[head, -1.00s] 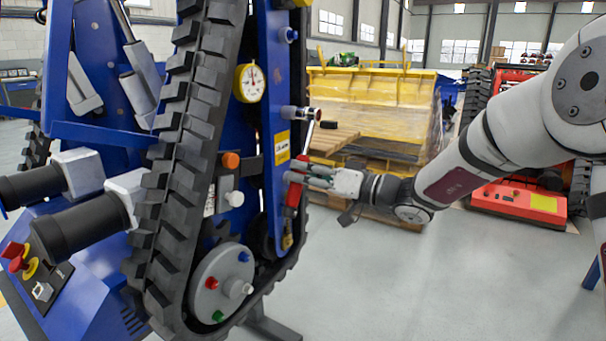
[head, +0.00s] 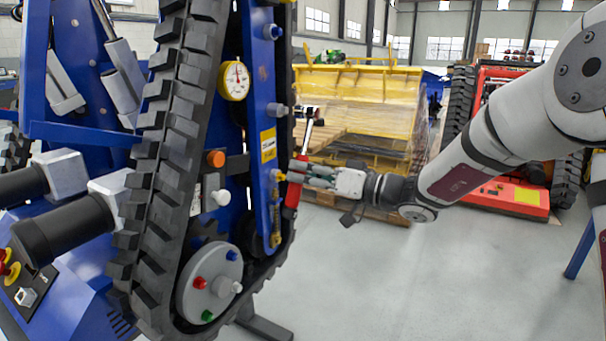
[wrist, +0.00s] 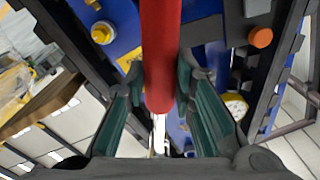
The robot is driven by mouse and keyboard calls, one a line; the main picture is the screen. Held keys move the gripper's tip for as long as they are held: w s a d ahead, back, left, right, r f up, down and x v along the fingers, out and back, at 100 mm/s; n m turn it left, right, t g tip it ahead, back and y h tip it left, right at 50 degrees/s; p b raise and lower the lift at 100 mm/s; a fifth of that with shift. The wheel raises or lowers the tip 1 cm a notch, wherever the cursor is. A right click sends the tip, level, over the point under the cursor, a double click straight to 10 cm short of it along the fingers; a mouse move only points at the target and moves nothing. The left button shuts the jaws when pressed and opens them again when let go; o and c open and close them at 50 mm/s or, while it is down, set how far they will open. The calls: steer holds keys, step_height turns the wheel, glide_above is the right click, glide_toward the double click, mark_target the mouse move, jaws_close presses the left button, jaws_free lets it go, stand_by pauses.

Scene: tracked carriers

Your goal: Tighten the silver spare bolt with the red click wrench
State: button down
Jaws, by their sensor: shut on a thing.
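The red click wrench (head: 292,194) stands nearly upright, tilted slightly, with its red handle low and its metal head (head: 308,112) at the top. My gripper (head: 299,175) is shut on the red handle from the right. In the wrist view the red handle (wrist: 160,55) runs between the two green-lined fingers. A silver-grey bolt (head: 277,110) sticks out of the blue beam, level with the wrench head. The head shows just right of the bolt, with what looks like a small gap. The wrist view does not show the wrench head clearly.
A blue bolt (head: 272,32) sits higher on the beam and a yellow one (head: 277,175) lower, close to my fingertips. The black track (head: 165,170), gauge (head: 234,81) and orange knob (head: 216,159) lie left. Open floor (head: 370,280) lies right.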

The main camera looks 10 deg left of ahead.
steer(key=shift+d, duration=0.1)
steer(key=shift+v, duration=1.95)
